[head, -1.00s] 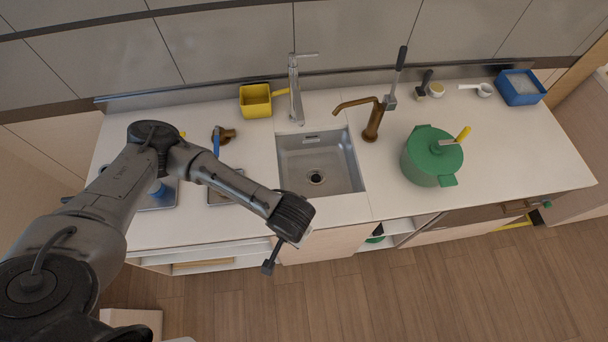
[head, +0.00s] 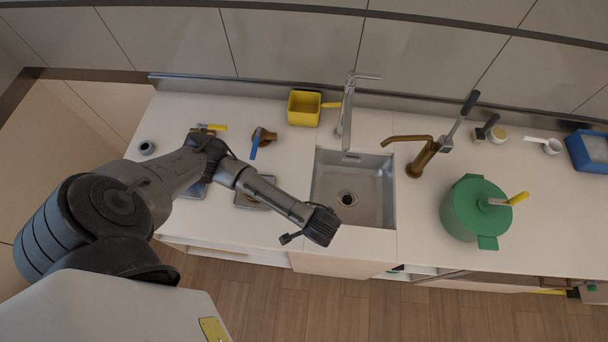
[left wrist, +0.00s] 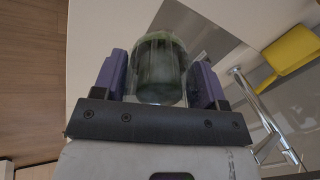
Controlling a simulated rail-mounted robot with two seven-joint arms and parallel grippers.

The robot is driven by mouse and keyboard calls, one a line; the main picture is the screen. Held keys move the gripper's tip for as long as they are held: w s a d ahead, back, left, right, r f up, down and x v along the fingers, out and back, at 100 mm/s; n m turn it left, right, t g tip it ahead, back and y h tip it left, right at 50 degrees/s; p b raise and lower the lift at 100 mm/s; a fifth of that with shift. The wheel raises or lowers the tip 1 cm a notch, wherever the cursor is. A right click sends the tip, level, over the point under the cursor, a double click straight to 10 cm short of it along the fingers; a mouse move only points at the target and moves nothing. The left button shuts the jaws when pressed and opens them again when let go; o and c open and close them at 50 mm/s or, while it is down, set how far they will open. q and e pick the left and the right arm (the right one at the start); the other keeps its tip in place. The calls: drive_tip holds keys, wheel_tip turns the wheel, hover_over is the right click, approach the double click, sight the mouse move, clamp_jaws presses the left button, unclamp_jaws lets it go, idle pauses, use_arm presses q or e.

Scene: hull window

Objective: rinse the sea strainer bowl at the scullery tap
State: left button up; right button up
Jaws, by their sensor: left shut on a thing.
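My left gripper (left wrist: 165,80) is shut on the strainer bowl (left wrist: 160,72), a cloudy, dark-green, see-through cup held between its two purple fingers. In the head view my left wrist (head: 320,226) is over the front-left corner of the steel sink (head: 372,190); it hides the fingers and the bowl there. A chrome tap (head: 346,115) stands behind the sink and also shows in the left wrist view (left wrist: 262,110). A bronze spout with a long lever (head: 425,158) stands at the sink's right. My right gripper is in neither view.
A yellow box-shaped scoop (head: 304,108) stands left of the chrome tap. A brown fitting with a blue handle (head: 262,138) and metal trays (head: 252,190) lie left of the sink. A green lidded pot (head: 474,210) stands to the right. The sink basin looks empty.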

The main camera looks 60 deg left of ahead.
use_arm(q)
drive_tip(key=w, duration=0.1)
drive_tip(key=w+a+r+m, duration=0.1)
drive_tip(key=w+m+t, duration=0.1)
drive_tip(key=shift+w+a+r, duration=0.15)
drive_tip(key=shift+w+a, duration=0.05)
drive_tip(key=shift+w, duration=0.2)
drive_tip(key=shift+s+d+m+t, duration=0.1)
drive_tip(key=shift+d+m+t, duration=0.15)
drive_tip(key=shift+m+t, duration=0.55)
drive_tip(key=w+a+f+b, duration=0.2)
drive_tip(key=w+a+b, duration=0.6)
drive_tip(key=w, duration=0.3)
drive_tip(key=shift+w+f, duration=0.35)
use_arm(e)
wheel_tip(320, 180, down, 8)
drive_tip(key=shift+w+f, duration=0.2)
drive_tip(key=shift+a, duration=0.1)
